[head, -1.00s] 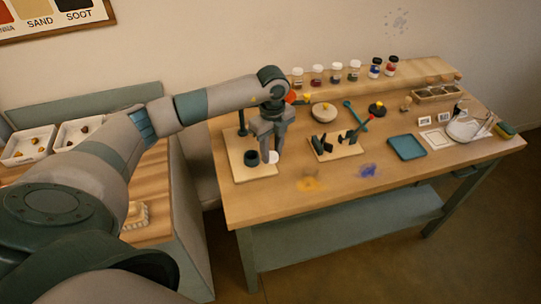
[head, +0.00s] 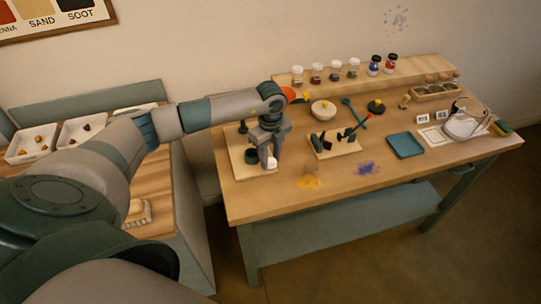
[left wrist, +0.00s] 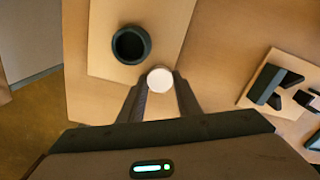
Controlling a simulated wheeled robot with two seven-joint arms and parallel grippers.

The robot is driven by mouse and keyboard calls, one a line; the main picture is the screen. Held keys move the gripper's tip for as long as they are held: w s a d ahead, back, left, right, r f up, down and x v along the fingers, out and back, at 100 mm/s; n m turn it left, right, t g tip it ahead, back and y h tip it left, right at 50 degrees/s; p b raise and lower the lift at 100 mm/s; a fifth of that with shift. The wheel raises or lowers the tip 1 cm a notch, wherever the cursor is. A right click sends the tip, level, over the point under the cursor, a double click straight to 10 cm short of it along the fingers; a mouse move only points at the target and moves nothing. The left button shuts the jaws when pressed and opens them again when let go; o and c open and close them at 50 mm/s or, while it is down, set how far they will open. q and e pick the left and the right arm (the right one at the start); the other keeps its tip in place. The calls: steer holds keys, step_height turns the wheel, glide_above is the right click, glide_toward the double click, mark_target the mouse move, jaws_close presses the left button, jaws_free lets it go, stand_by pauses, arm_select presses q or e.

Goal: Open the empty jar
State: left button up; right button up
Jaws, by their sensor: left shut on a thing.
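My left gripper (head: 268,158) points down over the pale board at the left end of the table. It is shut on a small piece with a round white top (left wrist: 160,79), which looks like a lidded jar. The white piece also shows at the fingertips in the head view (head: 271,164). Its body below is hidden, so I cannot tell whether it is empty or touching the board. A dark round holder (left wrist: 130,45) sits beside it on the board (left wrist: 105,20), apart from the held piece. My right gripper is not in view.
Several lidded jars (head: 335,71) stand on the raised back shelf. A pale bowl (head: 323,110) and a second board with dark supports (head: 338,147) are right of my gripper. A blue tray (head: 405,145) lies farther right. The front of the table is mostly clear apart from pigment stains.

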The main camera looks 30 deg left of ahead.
arm_select(q)
steer(key=shift+f, duration=0.2)
steer(key=o, duration=1.2)
steer(key=shift+r, duration=0.2)
steer(key=shift+r, duration=0.1)
